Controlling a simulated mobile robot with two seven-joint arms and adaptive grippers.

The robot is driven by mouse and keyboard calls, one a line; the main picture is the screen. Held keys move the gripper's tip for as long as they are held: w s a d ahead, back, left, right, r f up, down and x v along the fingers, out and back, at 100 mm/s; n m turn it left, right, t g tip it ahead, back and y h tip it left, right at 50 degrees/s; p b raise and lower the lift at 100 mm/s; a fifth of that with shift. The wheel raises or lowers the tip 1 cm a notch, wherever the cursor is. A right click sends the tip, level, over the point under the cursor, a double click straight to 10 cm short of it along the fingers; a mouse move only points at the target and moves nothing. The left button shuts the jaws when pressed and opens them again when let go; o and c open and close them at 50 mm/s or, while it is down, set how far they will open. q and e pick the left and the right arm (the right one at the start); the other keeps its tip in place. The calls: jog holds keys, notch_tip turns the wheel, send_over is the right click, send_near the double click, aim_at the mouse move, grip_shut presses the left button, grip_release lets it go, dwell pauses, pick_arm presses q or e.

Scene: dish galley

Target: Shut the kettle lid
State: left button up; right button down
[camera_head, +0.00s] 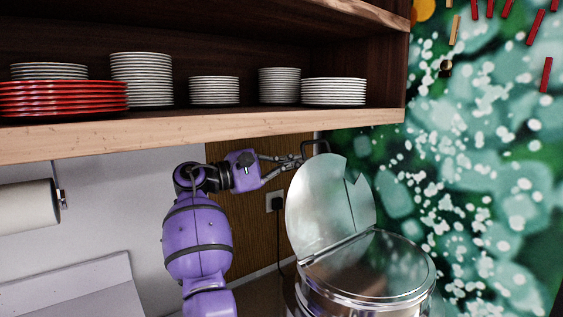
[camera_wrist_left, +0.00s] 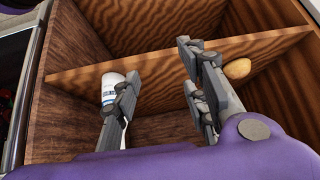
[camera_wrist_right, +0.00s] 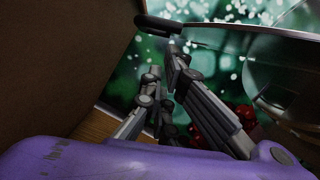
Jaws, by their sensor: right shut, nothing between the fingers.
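The kettle (camera_head: 368,276) is a large shiny metal vessel at the lower right of the head view. Its half-lid (camera_head: 322,200) stands raised and tilted back on the hinge across the top. A dark loop handle (camera_head: 316,145) shows at the lid's upper edge. My right gripper (camera_head: 296,161) is shut and empty at the lid's upper left, close to the handle; I cannot tell whether they touch. In the right wrist view the dark handle (camera_wrist_right: 158,25) is just above the fingertips. My left gripper (camera_wrist_left: 158,88) is open and empty, away from the kettle.
A wooden shelf (camera_head: 210,132) with stacked plates overhangs my right arm. A wall socket (camera_head: 275,201) with a cord is left of the kettle. Below my left gripper is a divided wooden box (camera_wrist_left: 160,128) with a white bottle (camera_wrist_left: 113,88) and a potato-like item (camera_wrist_left: 237,68).

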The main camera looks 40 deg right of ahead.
aim_at(310, 159)
jog(key=shift+s+r, duration=0.15)
jog(key=shift+s, duration=0.35)
jog(key=s+r+m, duration=0.1)
jog(key=s+m+p, duration=0.1)
jog(key=s, duration=0.1)
jog(key=s+r+p, duration=0.1)
jog(key=shift+s+a+r+m+y, duration=0.2)
jog(key=shift+a+r+m+y, duration=0.05)
jog(key=shift+r+m+y, duration=0.15)
jog(key=shift+s, duration=0.25)
jog(key=shift+f, duration=0.1)
jog(key=shift+w+a, duration=0.1)
jog(key=shift+a, duration=0.1)
